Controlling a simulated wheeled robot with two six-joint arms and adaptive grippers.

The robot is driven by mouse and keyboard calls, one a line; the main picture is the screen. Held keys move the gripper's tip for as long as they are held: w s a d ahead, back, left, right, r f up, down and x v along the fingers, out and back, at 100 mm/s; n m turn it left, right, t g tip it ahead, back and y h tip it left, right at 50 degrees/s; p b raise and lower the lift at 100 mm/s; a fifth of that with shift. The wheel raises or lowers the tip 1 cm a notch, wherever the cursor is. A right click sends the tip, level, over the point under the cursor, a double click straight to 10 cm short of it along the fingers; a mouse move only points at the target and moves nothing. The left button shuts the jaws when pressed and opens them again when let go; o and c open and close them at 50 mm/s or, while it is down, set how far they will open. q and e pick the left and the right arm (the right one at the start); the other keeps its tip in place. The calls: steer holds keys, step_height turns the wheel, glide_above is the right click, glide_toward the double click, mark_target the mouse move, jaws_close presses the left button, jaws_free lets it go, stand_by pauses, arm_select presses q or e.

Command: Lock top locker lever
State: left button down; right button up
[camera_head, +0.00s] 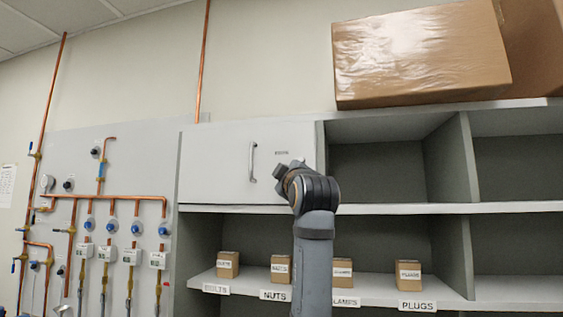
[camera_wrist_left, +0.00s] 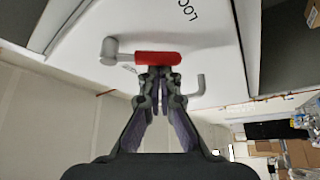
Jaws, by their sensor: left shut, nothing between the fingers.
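The top locker has a closed white door (camera_head: 218,165) with a grey bar handle (camera_head: 253,162). In the left wrist view a red lever (camera_wrist_left: 158,58) with a grey round end (camera_wrist_left: 110,50) lies across the white door face, near partly visible lettering. A grey bent handle (camera_wrist_left: 198,86) shows beside it. My left gripper (camera_wrist_left: 157,74) is shut and empty, its fingertips right at the red lever; I cannot tell whether they touch. In the head view my arm covers the door's right part, hiding the lever and the fingers. My right gripper is not in view.
Cardboard boxes (camera_head: 425,55) sit on top of the shelving. Open compartments (camera_head: 375,172) lie right of the door. Small labelled boxes (camera_head: 228,264) stand on the lower shelf (camera_head: 380,290). Copper pipes (camera_head: 110,198) with valves run along the left wall.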

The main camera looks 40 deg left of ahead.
arm_select(q)
steer(key=d+n+g, duration=0.1)
steer(key=n, duration=0.1)
steer(key=w+n+g+h+p, duration=0.1)
steer(key=n, duration=0.1)
steer(key=d+f+n+h, duration=0.1)
steer(key=n, duration=0.1)
steer(key=shift+w+d+f+g, duration=0.1)
steer(key=shift+w+d+g, duration=0.1)
steer(key=shift+d+g, duration=0.2)
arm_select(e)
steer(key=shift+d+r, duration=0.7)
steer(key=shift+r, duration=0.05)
arm_select(q)
steer(key=shift+p, duration=0.3)
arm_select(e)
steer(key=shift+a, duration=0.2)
arm_select(q)
steer(key=shift+a, duration=0.1)
